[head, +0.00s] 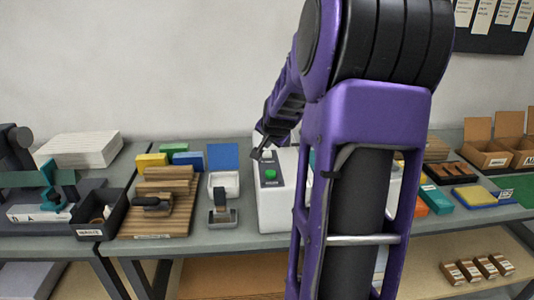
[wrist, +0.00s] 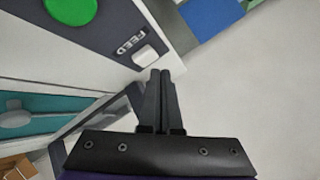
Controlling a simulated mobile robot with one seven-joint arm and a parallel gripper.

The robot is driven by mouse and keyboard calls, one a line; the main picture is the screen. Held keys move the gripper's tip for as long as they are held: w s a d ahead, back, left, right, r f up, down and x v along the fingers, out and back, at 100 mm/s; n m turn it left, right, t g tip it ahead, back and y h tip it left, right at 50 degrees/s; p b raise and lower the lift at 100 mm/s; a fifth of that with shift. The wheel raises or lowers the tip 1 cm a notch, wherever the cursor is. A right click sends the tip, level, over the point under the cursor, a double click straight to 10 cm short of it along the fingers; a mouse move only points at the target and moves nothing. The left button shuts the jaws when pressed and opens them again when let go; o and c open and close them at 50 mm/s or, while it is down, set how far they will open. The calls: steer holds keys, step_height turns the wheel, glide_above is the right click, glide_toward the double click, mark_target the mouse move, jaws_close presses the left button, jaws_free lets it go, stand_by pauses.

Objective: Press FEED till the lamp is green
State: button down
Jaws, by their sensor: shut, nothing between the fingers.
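A white machine (head: 285,198) stands on the bench with a dark panel (head: 270,183) on its top. The panel's round lamp (head: 270,174) is green; it also shows green in the wrist view (wrist: 70,9). The white FEED button (wrist: 145,55) sits beside the label FEED (wrist: 130,43). My gripper (wrist: 160,72) is shut and empty, with its fingertips right by the button's lower right edge in the wrist view. I cannot tell whether they touch it. In the head view my gripper (head: 258,155) is over the panel's far end. My arm hides the machine's right side.
A stamp-like tool (head: 222,207) and a white tray (head: 224,184) stand left of the machine. Wooden slats (head: 160,205) lie further left, beside a black bin (head: 100,215). Cardboard boxes (head: 485,155) stand at the right.

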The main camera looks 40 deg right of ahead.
mark_target(267, 155)
steer(key=shift+f, duration=0.1)
stand_by(0.6)
steer(key=shift+f+b, duration=0.35)
steer(key=shift+f+b, duration=0.5)
steer(key=shift+f, duration=0.1)
stand_by(0.5)
steer(key=shift+r, duration=0.1)
steer(key=shift+r+p, duration=0.65)
steer(key=shift+r, duration=0.25)
steer(key=shift+r, duration=0.1)
steer(key=shift+r+p, duration=1.7)
steer(key=shift+r, duration=0.75)
